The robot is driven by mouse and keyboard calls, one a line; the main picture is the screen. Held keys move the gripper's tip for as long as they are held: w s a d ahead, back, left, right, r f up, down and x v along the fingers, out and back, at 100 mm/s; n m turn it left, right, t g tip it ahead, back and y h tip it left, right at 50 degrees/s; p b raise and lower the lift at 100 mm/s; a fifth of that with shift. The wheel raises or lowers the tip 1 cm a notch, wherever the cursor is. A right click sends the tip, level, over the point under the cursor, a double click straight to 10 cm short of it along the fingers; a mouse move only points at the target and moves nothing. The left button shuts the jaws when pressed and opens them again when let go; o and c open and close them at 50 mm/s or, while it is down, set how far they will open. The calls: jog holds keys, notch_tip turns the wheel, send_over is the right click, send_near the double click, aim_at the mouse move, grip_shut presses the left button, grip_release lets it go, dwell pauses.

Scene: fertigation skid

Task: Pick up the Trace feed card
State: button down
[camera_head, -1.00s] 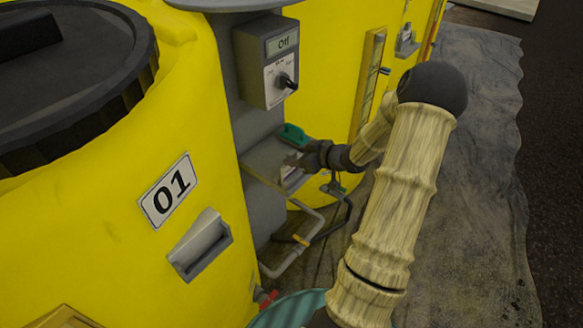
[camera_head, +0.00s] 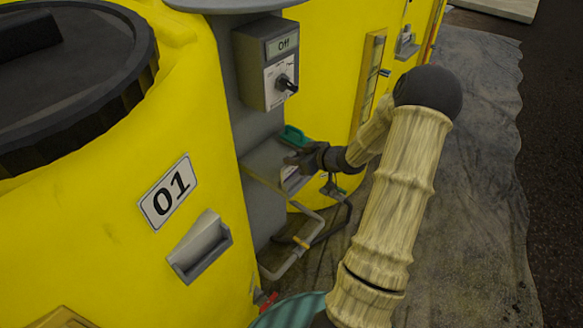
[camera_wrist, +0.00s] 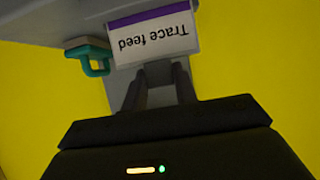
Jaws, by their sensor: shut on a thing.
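The Trace feed card (camera_wrist: 152,38) is white with a purple stripe, and its lettering appears upside down in the wrist view. It sits at a grey holder on the grey post between the yellow tanks. My gripper (camera_wrist: 158,78) is shut on the card's near edge, with both fingers close together there. In the head view my gripper (camera_head: 301,158) is at the grey box low on the post, and a small part of the white card (camera_head: 291,180) shows below it.
A teal clip or handle (camera_wrist: 92,56) is close beside the card; it also shows in the head view (camera_head: 295,135). A control box (camera_head: 281,62) reading "Off" is above. Grey pipes (camera_head: 296,250) run below. An empty grey holder (camera_head: 200,246) is on tank 01 (camera_head: 95,225).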

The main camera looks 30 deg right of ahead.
jog(key=shift+r, duration=0.15)
notch_tip(320, 180, up, 28)
jog(key=p, duration=0.9)
